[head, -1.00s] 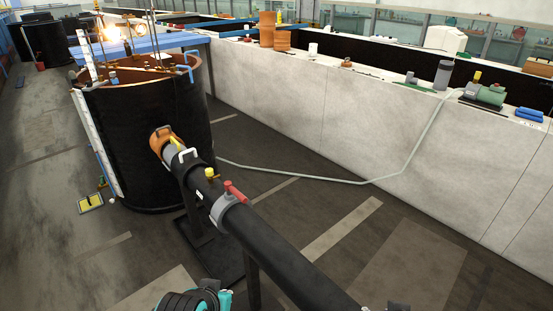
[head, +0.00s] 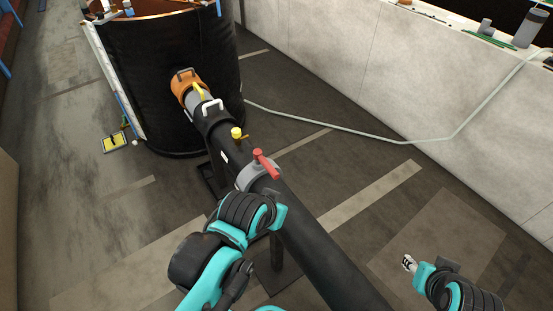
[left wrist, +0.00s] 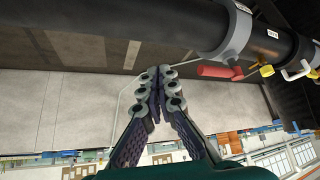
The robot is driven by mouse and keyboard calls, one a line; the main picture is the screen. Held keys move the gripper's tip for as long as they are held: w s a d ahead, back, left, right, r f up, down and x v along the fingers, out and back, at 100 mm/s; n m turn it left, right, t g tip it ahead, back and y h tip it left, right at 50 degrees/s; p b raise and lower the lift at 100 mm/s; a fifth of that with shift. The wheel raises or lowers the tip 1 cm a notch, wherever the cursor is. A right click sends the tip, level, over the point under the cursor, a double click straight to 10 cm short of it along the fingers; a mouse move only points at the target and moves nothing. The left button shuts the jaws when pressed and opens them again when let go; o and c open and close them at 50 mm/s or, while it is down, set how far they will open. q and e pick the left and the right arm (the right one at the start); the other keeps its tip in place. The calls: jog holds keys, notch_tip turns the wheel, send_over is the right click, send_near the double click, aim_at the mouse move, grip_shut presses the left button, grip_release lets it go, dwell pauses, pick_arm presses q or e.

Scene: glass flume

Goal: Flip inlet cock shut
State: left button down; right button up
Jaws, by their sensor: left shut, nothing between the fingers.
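A black pipe (head: 325,260) runs from the lower right up to the black tank. A red lever (head: 266,165) on a grey collar (head: 250,178) sticks out from it. Farther along are a yellow knob (head: 237,133), a white handle (head: 211,106) and a yellow lever (head: 199,90).
The black tank (head: 170,85) has an orange fitting (head: 185,82) where the pipe meets it. A pale hose (head: 350,135) runs across the floor to the wall (head: 330,60) at the right. A yellow tray (head: 114,143) lies left of the tank. The floor right of the pipe is mostly clear.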

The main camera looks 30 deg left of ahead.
pick_arm(q)
jog(key=w+a+r+m+p, duration=0.1)
jog(key=w+a+r+p, duration=0.15)
jog(key=w+r, duration=0.2)
jog(key=m+g+h+p, duration=0.2)
jog(key=m+g+p, duration=0.25)
jog(key=p, duration=0.25)
send_over(266, 164)
jog(key=w+d, duration=0.1)
jog(key=d, duration=0.2)
jog(key=shift+w+f+m+t, duration=0.1)
jog(key=shift+w+m+t, duration=0.15)
jog(key=shift+t, duration=0.2)
jog(key=shift+d+f, duration=0.1)
jog(key=b+x, duration=0.4)
jog(key=x, duration=0.6)
jog(key=shift+s+a+f+b, duration=0.2)
jog(key=shift+s+a, duration=0.3)
jog(key=shift+s, duration=0.35)
jog(key=shift+s+a+f+b, duration=0.1)
jog(key=shift+s+a+b, duration=0.1)
jog(key=shift+s+a, duration=0.5)
jog(key=shift+s+d, duration=0.2)
